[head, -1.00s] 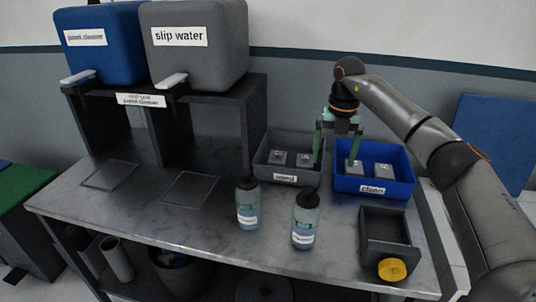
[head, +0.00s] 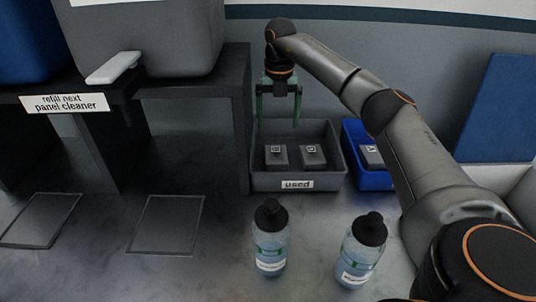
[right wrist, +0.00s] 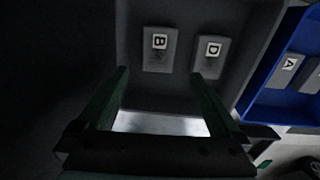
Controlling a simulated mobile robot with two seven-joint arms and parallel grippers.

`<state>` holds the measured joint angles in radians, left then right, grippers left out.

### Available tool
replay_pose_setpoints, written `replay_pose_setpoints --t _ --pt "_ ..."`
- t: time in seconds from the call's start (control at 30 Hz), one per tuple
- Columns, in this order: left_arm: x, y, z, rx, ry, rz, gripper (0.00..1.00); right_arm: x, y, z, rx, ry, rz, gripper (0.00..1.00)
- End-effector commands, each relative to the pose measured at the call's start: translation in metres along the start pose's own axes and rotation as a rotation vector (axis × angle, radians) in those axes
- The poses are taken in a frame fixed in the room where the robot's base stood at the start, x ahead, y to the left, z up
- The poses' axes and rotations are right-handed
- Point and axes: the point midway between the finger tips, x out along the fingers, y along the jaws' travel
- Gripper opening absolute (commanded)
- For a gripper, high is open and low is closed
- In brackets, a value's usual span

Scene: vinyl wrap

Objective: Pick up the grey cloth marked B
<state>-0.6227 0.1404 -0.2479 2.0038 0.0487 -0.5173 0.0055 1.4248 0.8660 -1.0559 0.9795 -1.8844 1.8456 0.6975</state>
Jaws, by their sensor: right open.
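The grey cloth marked B (head: 276,160) lies at the left inside the grey bin labelled "used" (head: 265,184). In the right wrist view the cloth B (right wrist: 159,60) shows its white label, just past and between the fingertips, nearer the left one. A second grey cloth, D (right wrist: 208,62), lies to its right, beyond the right fingertip. My right gripper (head: 278,120) points down over the back of the used bin. Its green fingers are open and empty, also in the right wrist view (right wrist: 160,76). My left gripper is not in view.
The blue bin (head: 372,181) with more grey cloths stands right of the used bin, partly behind my right arm. Two bottles (head: 271,240) (head: 361,252) stand in front. A dark stand (head: 185,135) carrying a grey tank (head: 150,40) is at the left.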

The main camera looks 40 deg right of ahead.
Motion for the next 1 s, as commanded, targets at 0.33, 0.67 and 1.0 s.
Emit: replay_pose_setpoints --t 0.33,0.67,1.0 --pt "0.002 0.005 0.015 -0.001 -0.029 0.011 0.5 0.057 0.0 0.0 -0.001 0.002 -0.001 1.0" --pt "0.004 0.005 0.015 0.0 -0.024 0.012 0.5 0.085 0.003 0.002 -0.001 0.004 -0.001 1.0" --pt "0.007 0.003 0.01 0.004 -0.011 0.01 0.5 0.114 0.004 0.004 -0.001 0.001 0.001 1.0"
